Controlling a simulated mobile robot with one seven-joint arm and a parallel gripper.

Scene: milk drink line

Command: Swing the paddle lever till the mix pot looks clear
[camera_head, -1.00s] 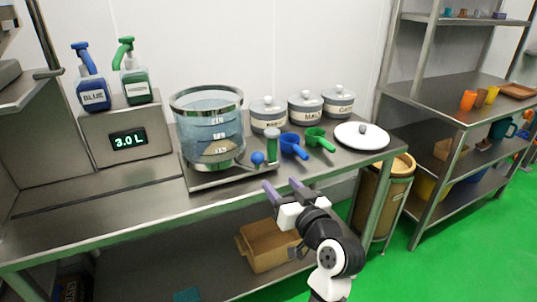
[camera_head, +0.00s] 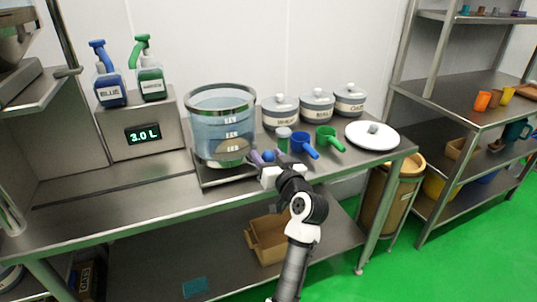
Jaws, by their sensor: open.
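The mix pot (camera_head: 222,118) is a clear vessel with a metal rim and volume marks, standing on a metal base on the table. The paddle lever's blue ball knob (camera_head: 268,156) is at the pot's lower right. My gripper (camera_head: 268,160) is open, with its purple fingers around or beside the knob; contact cannot be told. The gripper hides most of the lever's rod.
Lidded canisters (camera_head: 317,106) are behind, a white lid (camera_head: 371,134) further right. A display (camera_head: 143,134) reads 3.0 L. Bare tabletop (camera_head: 100,215) lies left.

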